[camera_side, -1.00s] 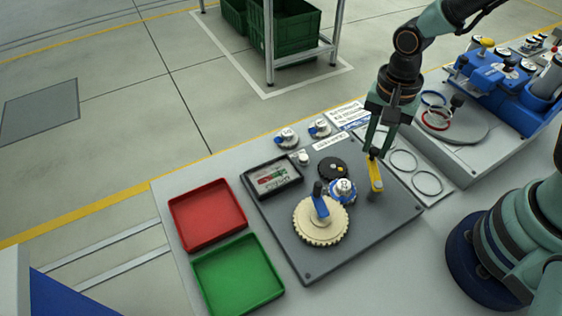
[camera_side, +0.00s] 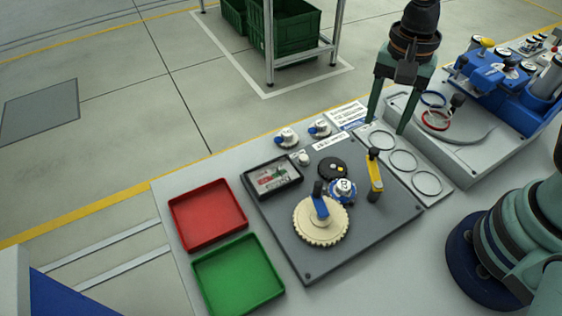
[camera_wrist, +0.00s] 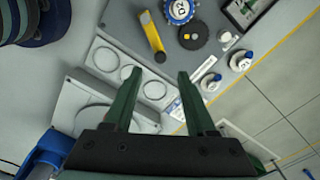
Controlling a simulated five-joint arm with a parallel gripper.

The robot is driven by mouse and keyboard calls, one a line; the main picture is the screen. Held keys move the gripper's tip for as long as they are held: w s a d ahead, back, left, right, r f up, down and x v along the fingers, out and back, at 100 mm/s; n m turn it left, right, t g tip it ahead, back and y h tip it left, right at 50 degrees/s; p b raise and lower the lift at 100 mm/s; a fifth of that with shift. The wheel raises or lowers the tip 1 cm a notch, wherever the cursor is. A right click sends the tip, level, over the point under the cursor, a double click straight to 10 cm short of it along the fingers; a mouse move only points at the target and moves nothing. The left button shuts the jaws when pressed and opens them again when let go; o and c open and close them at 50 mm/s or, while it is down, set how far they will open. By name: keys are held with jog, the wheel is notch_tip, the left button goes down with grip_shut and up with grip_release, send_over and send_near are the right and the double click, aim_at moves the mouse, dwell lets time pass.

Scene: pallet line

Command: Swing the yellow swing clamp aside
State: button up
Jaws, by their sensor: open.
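The yellow swing clamp (camera_side: 375,178) stands at the right part of the dark grey plate (camera_side: 290,243), with a black knob on its far end. Its bar points away from the blue-capped gear parts beside it. In the wrist view the clamp (camera_wrist: 152,33) lies beyond my fingertips, at the upper middle. My gripper (camera_side: 387,126) is open and empty, raised behind and above the clamp and apart from it. In the wrist view its two fingers (camera_wrist: 158,74) are spread wide with nothing between them. A cream gear (camera_side: 320,229) and a blue-rimmed part (camera_side: 342,190) sit on the plate.
A red tray (camera_side: 207,214) and a green tray (camera_side: 238,275) lie left of the plate. A small screen box (camera_side: 272,177) and a black disc (camera_side: 333,168) are near its far edge. A panel with several rings (camera_side: 403,160) and a blue fixture (camera_side: 500,80) stand to the right.

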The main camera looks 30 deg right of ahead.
notch_tip(320, 180, up, 5)
jog(key=shift+r, duration=0.1)
dwell(0.4)
jog(key=d+r+n+t, duration=0.5)
jog(key=d+n, duration=0.3)
jog(key=n, duration=0.3)
jog(key=shift+w+n+t, duration=0.3)
jog(key=shift+w, duration=0.1)
